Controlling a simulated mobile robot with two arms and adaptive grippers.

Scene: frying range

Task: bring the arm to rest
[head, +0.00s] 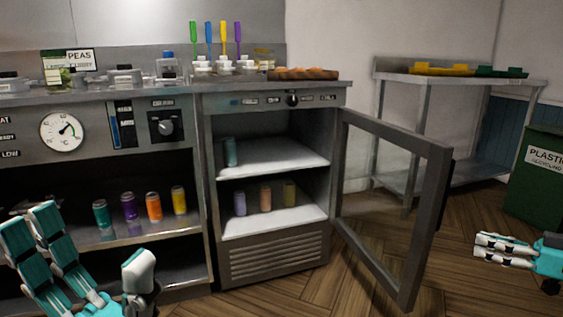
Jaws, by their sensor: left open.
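My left gripper (88,246) is at the lower left, teal with dark and pale finger pads. Its fingers stand apart from the thumb, with nothing held between them. It is in front of the dark open shelf of the range. My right gripper (482,248) is at the right edge, its fingers pointing left over the wooden floor. Its fingers lie close together in this view, and I cannot tell how far the jaws are apart. I see nothing held in it.
A small fridge (279,263) stands with its glass door (428,232) swung open to the right, near my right gripper. Cans stand on its shelves. Several cans, including an orange can (154,207), stand on the range shelf. A green bin (538,181) stands far right.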

